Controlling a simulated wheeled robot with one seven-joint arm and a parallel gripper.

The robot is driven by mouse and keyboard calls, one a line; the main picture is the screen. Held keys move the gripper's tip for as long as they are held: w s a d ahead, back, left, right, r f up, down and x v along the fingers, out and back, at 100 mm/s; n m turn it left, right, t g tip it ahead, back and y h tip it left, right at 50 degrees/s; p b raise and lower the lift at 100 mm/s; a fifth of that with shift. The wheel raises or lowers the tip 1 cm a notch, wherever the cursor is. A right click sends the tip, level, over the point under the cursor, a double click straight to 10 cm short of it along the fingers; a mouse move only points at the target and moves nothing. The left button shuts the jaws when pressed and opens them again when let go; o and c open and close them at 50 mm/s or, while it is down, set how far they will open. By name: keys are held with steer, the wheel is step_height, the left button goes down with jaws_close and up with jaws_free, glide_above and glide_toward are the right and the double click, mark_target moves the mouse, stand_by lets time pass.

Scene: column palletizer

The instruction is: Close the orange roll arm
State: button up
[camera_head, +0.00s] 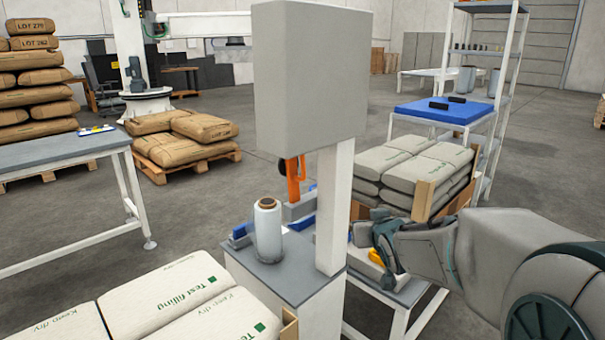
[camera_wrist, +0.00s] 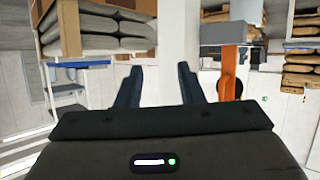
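The orange roll arm (camera_head: 295,180) stands upright in the head view, beside the white post and below the large grey box; the post hides part of its surroundings. In the wrist view the orange roll arm (camera_wrist: 231,75) is an upright bar to the right of my fingers, below a grey block, with a dark round knob beside it. My gripper (camera_wrist: 160,66) has its two dark fingers apart with nothing between them. In the head view my gripper (camera_head: 383,246) is right of the post, apart from the roll arm.
A wrapped roll (camera_head: 267,229) stands on the grey cabinet top (camera_head: 280,277), left of the post (camera_head: 335,205). Stacked grey bags (camera_head: 415,165) stand behind my gripper. More bags (camera_head: 165,305) lie at the front left. A grey table (camera_head: 62,150) is at the left.

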steer(key=w+a+r+n+t+y+b, duration=0.1)
steer(key=w+a+n+t+y+b, duration=0.2)
steer(key=w, duration=0.4)
steer(key=n+t+y+b, duration=0.2)
steer(key=n+y+b, duration=0.1)
steer(key=y, duration=0.6)
glide_toward(304, 163)
steer(key=x, duration=1)
steer(key=shift+w+a+r, duration=0.15)
steer(key=shift+w+a, duration=0.1)
steer(key=shift+w, duration=0.05)
steer(key=shift+c, duration=0.3)
jaws_close()
